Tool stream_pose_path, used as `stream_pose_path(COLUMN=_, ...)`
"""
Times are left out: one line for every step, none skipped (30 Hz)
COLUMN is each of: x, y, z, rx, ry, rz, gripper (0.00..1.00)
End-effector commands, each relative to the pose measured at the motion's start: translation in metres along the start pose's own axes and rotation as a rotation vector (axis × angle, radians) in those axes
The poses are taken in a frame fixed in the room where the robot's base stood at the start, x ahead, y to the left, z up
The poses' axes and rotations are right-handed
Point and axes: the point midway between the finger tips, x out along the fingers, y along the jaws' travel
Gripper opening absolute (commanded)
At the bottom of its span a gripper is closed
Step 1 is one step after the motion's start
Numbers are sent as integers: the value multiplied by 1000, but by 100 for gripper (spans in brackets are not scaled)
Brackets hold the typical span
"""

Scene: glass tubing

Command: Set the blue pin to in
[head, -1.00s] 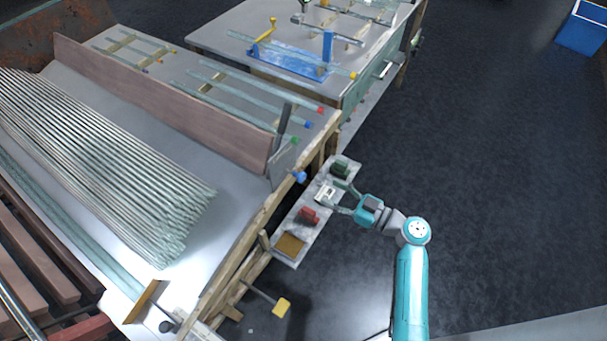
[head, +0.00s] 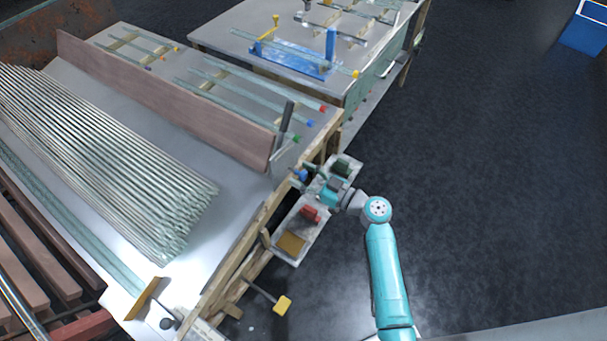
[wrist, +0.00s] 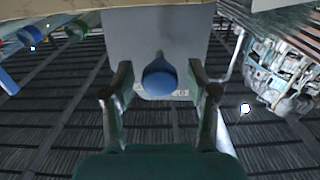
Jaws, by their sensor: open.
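The blue pin (head: 299,175) sticks out from a grey plate (head: 283,163) at the table's edge. In the wrist view the blue pin (wrist: 159,78) shows its round blue end in front of the grey plate (wrist: 128,38). My gripper (head: 310,177) is open at the pin. In the wrist view one finger of my gripper (wrist: 159,90) stands to each side of the blue end, with a gap on both sides. How far the pin is set into the plate cannot be told.
Below my gripper a narrow shelf (head: 319,226) holds a red block (head: 310,213), a dark green block (head: 341,166) and a yellow-brown pad (head: 291,243). Glass tubes (head: 100,150) lie on the table to the left. Clear dark floor (head: 480,200) lies to the right.

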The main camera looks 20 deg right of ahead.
Motion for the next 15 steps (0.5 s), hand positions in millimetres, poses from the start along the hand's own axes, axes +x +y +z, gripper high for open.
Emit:
stream_pose_path(x=0, y=0, z=0, rx=0, ry=0, rz=0, gripper=58)
stream_pose_path(x=0, y=0, z=0, rx=0, ry=0, rz=0, gripper=58)
stream_pose_path(x=0, y=0, z=0, rx=0, ry=0, rz=0, gripper=58)
stream_pose_path(x=0, y=0, z=0, rx=0, ry=0, rz=0, gripper=58)
stream_pose_path(x=0, y=0, z=0, rx=0, ry=0, rz=0, gripper=51)
stream_pose_path(x=0, y=0, z=0, rx=0, ry=0, rz=0, gripper=41)
stream_pose_path(x=0, y=0, z=0, rx=0, ry=0, rz=0, gripper=33)
stream_pose_path(x=0, y=0, z=0, rx=0, ry=0, rz=0, gripper=26)
stream_pose_path(x=0, y=0, z=0, rx=0, ry=0, rz=0, gripper=16)
stream_pose_path(x=0, y=0, z=0, rx=0, ry=0, rz=0, gripper=8)
stream_pose_path(x=0, y=0, z=0, rx=0, ry=0, rz=0, gripper=1)
stream_pose_path(x=0, y=0, z=0, rx=0, ry=0, rz=0, gripper=0)
stream_pose_path(x=0, y=0, z=0, rx=0, ry=0, rz=0, gripper=0)
stream_pose_path(x=0, y=0, z=0, rx=0, ry=0, rz=0, gripper=0)
stream_pose_path(x=0, y=0, z=0, rx=0, ry=0, rz=0, gripper=0)
